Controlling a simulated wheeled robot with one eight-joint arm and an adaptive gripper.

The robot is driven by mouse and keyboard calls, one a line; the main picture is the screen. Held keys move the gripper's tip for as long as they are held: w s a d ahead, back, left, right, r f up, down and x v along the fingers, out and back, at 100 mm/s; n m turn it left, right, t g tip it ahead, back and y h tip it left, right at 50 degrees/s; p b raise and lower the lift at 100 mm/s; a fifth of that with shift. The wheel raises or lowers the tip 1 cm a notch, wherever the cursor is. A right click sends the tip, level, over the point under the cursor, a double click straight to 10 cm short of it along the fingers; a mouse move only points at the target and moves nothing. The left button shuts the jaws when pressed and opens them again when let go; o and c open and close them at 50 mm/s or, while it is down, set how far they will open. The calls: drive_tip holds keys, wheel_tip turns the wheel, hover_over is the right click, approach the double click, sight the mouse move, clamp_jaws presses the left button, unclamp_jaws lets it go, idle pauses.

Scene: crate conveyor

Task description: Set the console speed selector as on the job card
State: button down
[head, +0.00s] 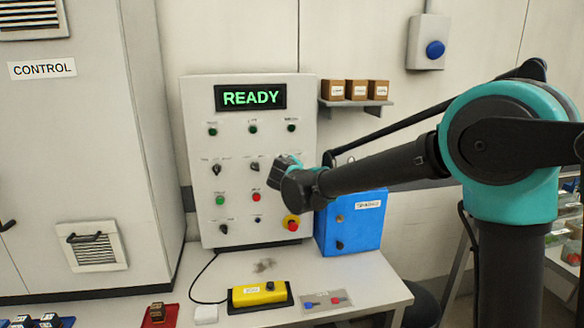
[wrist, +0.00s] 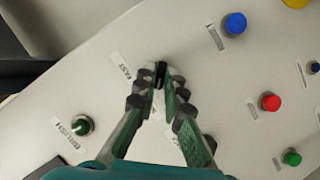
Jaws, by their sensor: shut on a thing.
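The grey console (head: 192,120) stands upright on the bench with a display reading READY (head: 251,97). My gripper (head: 284,166) is at the right end of its middle row of selectors and hides the control there. In the wrist view my gripper (wrist: 161,82) is shut on a small dark selector knob (wrist: 160,70), with one finger on each side. A label reading FAST (wrist: 125,66) is beside the knob. Another label (wrist: 172,138) is partly covered by the fingers. The knob's exact pointing direction is hard to tell. I cannot make out a job card.
Other black selectors (head: 216,170), green lamps and a red emergency button (head: 292,223) are on the console. A blue box (head: 350,225) stands right of it, below a shelf with small cartons (head: 356,90). A yellow box (head: 259,294) lies on the bench in front.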

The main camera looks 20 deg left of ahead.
drive_tip(key=c, duration=1.6)
unclamp_jaws()
drive_tip(key=shift+w, duration=0.1)
drive_tip(key=v, duration=1.2)
drive_tip(key=shift+f, duration=0.1)
